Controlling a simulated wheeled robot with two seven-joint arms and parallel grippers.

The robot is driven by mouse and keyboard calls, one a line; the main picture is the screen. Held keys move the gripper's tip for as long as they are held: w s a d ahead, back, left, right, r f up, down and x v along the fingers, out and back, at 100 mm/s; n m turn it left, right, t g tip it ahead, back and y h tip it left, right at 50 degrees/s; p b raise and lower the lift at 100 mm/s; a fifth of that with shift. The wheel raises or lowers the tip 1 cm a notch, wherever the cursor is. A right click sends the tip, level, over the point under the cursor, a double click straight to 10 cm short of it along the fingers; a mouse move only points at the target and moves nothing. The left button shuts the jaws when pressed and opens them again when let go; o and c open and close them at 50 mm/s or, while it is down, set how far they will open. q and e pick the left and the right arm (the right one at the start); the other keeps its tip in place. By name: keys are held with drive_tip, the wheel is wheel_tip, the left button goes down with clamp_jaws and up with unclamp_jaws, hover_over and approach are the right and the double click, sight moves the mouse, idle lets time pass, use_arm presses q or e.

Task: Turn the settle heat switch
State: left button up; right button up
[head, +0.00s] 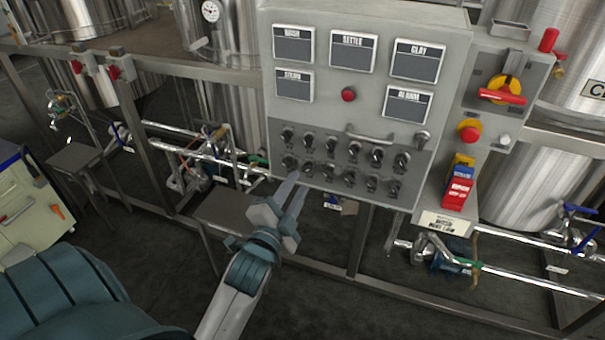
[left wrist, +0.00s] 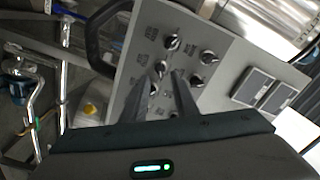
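The grey control panel (head: 365,20) carries two rows of small dark rotary switches. Their labels are too small to read, so I cannot tell which one is the settle heat switch. My left gripper (head: 298,181) is at the lower left of the panel, just below the leftmost lower switch (head: 289,162). In the left wrist view its two fingers (left wrist: 164,76) stand apart with a narrow gap. A switch (left wrist: 160,68) shows at the fingertips; I cannot tell whether they touch it. My right gripper is not in view.
Above the switches are several dark displays, one marked SETTLE (head: 352,50), and a red button (head: 348,95). A horizontal handle (head: 369,136) sticks out above the switches. At right are a red-yellow isolator (head: 502,92) and red lock tags (head: 457,194). Pipes and steel frames surround the panel.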

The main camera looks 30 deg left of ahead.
sight(305, 171)
use_arm(q)
drive_tip(key=shift+x, duration=2.35)
drive_tip(key=shift+c, duration=0.4)
clamp_jaws()
